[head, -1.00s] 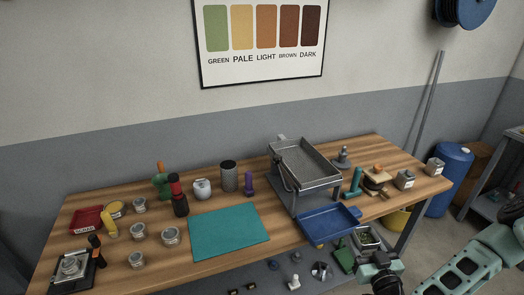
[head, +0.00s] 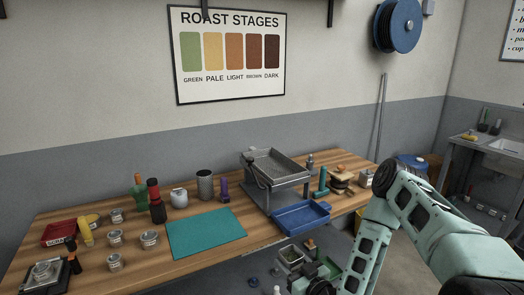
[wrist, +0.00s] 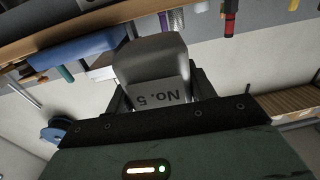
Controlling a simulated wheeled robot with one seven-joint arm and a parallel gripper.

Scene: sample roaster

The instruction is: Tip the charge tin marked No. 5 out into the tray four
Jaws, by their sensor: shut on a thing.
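The tin marked No. 5 (wrist: 150,62) is held in my gripper (wrist: 157,88); its label reads upside down in the wrist view. In the head view the grey, open-topped tin (head: 289,256) looks about upright, with greenish contents partly showing. My gripper (head: 304,262) is shut on it, in front of the bench's front edge. A metal tray with a mesh-like floor (head: 279,166) sits on a grey stand behind and above a blue tray (head: 300,217). No number shows on either tray. The held tin is nearer the camera than both.
A teal mat (head: 205,233) lies left of the trays. Several small tins (head: 115,237), a red tray (head: 58,233) and bottles stand farther left. A teal-handled tool (head: 322,182) and another tin (head: 366,178) stand right of the stand.

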